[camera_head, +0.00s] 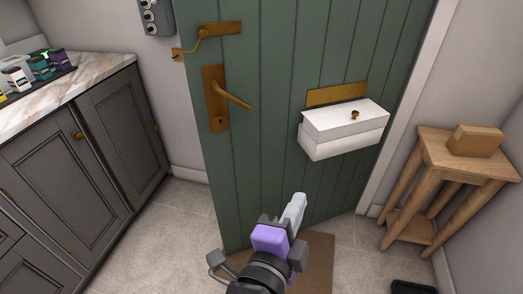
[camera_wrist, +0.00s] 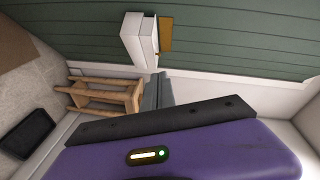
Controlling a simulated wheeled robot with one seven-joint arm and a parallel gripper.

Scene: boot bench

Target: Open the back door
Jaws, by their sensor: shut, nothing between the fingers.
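The green back door (camera_head: 275,150) stands ajar, its left edge out from the wall and its right side near the white frame. A brass lever handle (camera_head: 235,101) sits on a brass plate with a keyhole near the left edge. My gripper (camera_head: 296,205) is shut and empty, in front of the lower door, below and right of the handle. Its grey fingers also show in the wrist view (camera_wrist: 158,90), with green door (camera_wrist: 225,40) beyond.
A white letter box (camera_head: 345,130) juts from the door. A wooden stool (camera_head: 428,180) with a cardboard box (camera_head: 475,140) stands right. Grey cabinets (camera_head: 55,175) stand left. A brown mat (camera_head: 318,250) and a black tray (camera_head: 410,287) lie on the floor.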

